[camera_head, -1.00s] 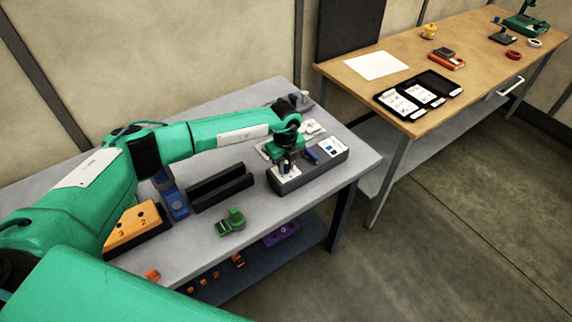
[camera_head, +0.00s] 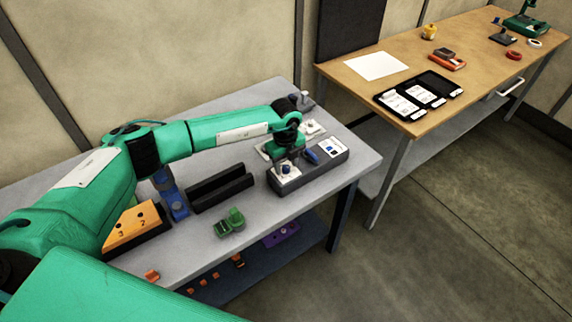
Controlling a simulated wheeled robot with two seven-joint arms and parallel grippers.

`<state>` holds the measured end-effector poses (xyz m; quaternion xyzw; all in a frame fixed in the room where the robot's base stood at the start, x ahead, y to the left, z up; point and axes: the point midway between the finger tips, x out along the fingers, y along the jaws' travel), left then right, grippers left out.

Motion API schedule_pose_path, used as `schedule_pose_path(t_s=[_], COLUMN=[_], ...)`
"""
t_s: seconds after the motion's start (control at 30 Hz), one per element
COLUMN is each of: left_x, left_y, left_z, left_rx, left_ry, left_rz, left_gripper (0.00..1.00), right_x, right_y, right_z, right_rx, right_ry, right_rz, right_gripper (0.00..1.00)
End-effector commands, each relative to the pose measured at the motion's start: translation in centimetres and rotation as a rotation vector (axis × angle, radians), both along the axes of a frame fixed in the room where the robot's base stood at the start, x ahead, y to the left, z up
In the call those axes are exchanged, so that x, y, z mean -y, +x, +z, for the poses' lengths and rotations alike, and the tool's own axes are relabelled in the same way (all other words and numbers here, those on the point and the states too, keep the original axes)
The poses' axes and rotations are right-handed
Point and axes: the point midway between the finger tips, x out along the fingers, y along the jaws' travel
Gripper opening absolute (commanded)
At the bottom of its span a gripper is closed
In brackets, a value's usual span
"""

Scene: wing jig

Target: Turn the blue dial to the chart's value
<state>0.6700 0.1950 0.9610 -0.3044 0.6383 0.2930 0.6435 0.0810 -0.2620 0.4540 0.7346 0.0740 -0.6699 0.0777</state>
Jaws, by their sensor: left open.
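The blue dial (camera_head: 286,169) sits on a white plate at the left end of a grey control box (camera_head: 318,170) on the grey table. My left gripper (camera_head: 284,160) points down just above the dial. It is open and apart from the dial as far as I can tell, though its fingers are small and dark. A blue lever (camera_head: 311,156) and a white plate with blue parts (camera_head: 331,148) are farther right on the box. White cards (camera_head: 312,129) behind the box are partly hidden by my wrist, and no chart value is readable. My right gripper is not in view.
A black rail block (camera_head: 220,188), a green clamp-like part (camera_head: 230,222) and an orange numbered block (camera_head: 138,224) share the grey table (camera_head: 265,225). A wooden table (camera_head: 350,80) at right holds a black tray with papers (camera_head: 415,97). The grey table's front is partly clear.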

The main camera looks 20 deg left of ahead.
Motion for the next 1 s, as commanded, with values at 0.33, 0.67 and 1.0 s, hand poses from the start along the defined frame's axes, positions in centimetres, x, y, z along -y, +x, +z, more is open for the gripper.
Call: schedule_pose_path(t_s=[0.33,0.67,1.0], left_x=[-0.1,-0.2,-0.2], left_y=[0.0,-0.1,-0.2], left_z=[6.7,12.3,13.2], left_rx=[0.005,0.001,0.001], left_ry=[0.0,0.0,0.001], left_rz=[-0.001,0.0,0.0], left_gripper=[0.45,0.45,0.45], right_x=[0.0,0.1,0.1], right_y=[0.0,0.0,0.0], right_z=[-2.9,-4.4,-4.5], right_rx=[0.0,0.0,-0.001], right_ry=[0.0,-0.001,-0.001], right_rz=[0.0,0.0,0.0], right_gripper=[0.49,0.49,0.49])
